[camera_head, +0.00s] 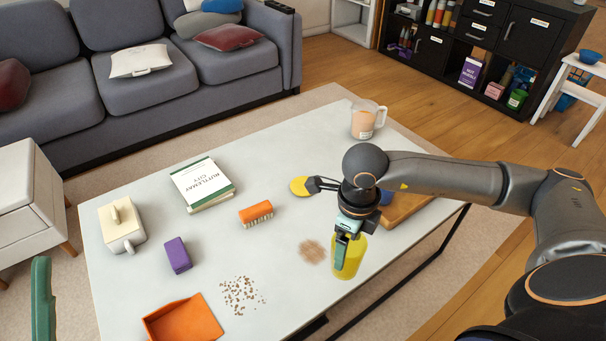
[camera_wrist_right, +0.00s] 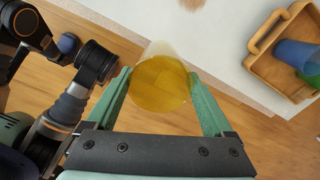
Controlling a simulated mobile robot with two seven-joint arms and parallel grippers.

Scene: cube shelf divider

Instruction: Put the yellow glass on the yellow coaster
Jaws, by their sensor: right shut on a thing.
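The yellow glass (camera_head: 352,262) is at the right edge of the table in the head view. My right gripper (camera_head: 344,250) is shut on it, with a green finger against its side. In the right wrist view the glass (camera_wrist_right: 160,85) sits between both green fingers, and its yellow inside shows. I cannot tell whether its base touches the table. A yellow disc (camera_head: 299,186), seemingly the yellow coaster, lies beyond it, beside my dark wrist parts.
The white table (camera_head: 205,245) holds a book (camera_head: 201,184), an orange brush (camera_head: 256,213), a purple box (camera_head: 178,255), a lidded white container (camera_head: 121,225), an orange dustpan (camera_head: 184,322) and crumbs. A jug (camera_head: 367,119) stands at the back. A wooden tray (camera_wrist_right: 268,72) holds cups.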

